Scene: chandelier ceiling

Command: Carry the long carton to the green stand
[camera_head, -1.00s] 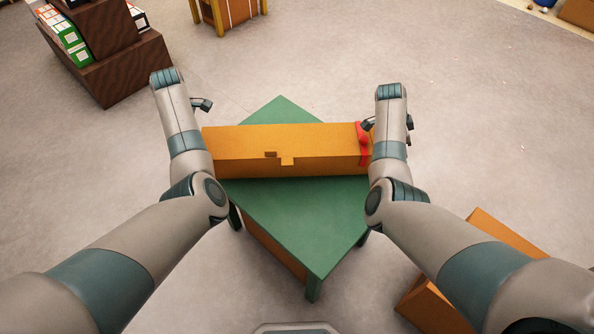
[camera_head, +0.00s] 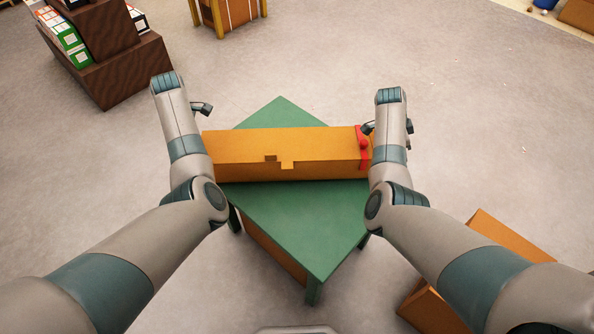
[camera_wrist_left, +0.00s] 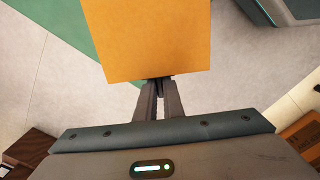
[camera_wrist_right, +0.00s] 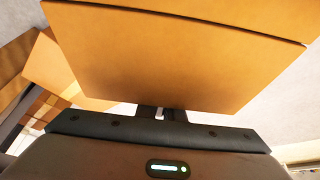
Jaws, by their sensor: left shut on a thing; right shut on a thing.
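The long orange carton (camera_head: 250,145) lies crosswise above the green stand (camera_head: 310,225), with a red band (camera_head: 364,150) near its right end. Whether it touches the stand top or hangs just over it, I cannot tell. My left gripper (camera_wrist_left: 159,90) is shut on the carton's left end (camera_wrist_left: 150,40), with the stand (camera_wrist_left: 85,25) beyond. My right gripper (camera_wrist_right: 162,112) is shut on the right end (camera_wrist_right: 170,60).
A brown shelf unit (camera_head: 125,75) with green and white boxes (camera_head: 70,45) stands at back left. A wooden crate-like stand (camera_head: 230,12) is at the back. An orange open box (camera_head: 430,300) lies at front right. The floor (camera_head: 490,130) at right is clear.

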